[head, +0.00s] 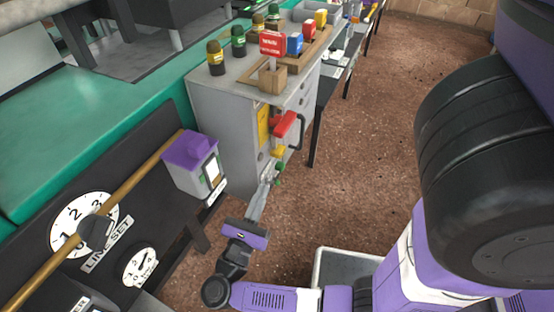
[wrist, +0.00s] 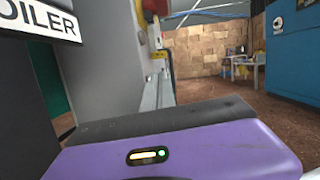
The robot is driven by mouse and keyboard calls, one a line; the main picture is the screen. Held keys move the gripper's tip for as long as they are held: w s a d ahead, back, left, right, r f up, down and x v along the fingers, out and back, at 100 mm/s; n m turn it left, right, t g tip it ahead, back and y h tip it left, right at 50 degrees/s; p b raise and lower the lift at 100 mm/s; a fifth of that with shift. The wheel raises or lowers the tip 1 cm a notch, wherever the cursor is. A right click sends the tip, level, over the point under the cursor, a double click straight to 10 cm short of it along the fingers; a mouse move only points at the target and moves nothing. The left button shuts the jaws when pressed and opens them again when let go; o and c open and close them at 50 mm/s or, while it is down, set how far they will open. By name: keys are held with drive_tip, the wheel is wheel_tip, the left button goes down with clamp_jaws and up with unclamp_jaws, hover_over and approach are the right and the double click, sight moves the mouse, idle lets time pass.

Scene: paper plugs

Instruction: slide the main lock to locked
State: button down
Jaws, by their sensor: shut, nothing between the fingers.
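A grey cabinet (head: 225,115) carries fittings on its right-hand face. These are a red block (head: 285,124) with a black handle (head: 299,131), a yellow piece (head: 277,152) below it, and a small green part (head: 280,168). I cannot tell which of these is the main lock's slider, or whether it stands at locked. My gripper (head: 270,174) is shut and empty, its tips just below the yellow piece and beside the green part. Whether they touch is unclear.
On the cabinet's top stand a red sign (head: 272,44), several bottle-like pieces and coloured blocks in a wooden rack. A purple-topped box (head: 191,165) and a dial panel (head: 82,222) stand at the left. Brown floor (head: 385,140) lies open to the right.

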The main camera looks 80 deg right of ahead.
drive_tip(key=s+d+r+m+g, duration=0.1)
drive_tip(key=s+d+r+m, duration=0.1)
drive_tip(key=d, duration=0.7)
drive_tip(key=shift+s+d+g+y, duration=0.2)
drive_tip(key=shift+g+y, duration=0.1)
drive_tip(key=shift+y, duration=0.1)
